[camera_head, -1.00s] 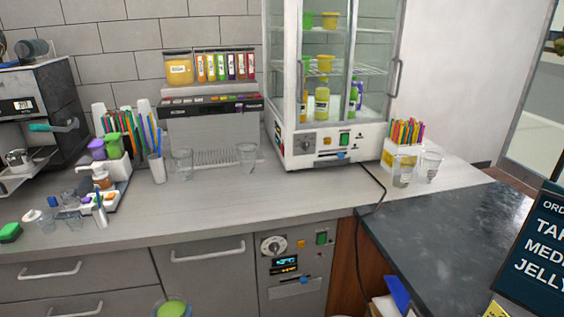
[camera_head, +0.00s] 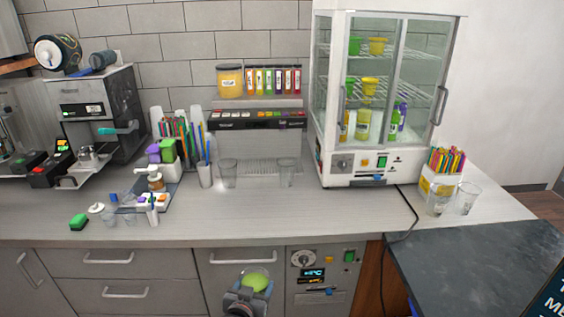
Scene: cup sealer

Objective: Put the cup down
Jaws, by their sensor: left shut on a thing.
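A cup with a green top or filling (camera_head: 257,281) is low in the picture, in front of the grey drawers and below the counter's front edge. My left gripper (camera_head: 246,298) is around it at the bottom edge and shut on it. The cup is held in the air, apart from the counter (camera_head: 300,222). Most of the cup's body is hidden by the gripper. My right gripper is not in view.
Clear glasses (camera_head: 229,174) stand by the drink dispenser (camera_head: 256,118). A glass-doored cabinet (camera_head: 352,178) stands right of it. The counter's front middle is clear. A dark counter (camera_head: 480,265) is at right.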

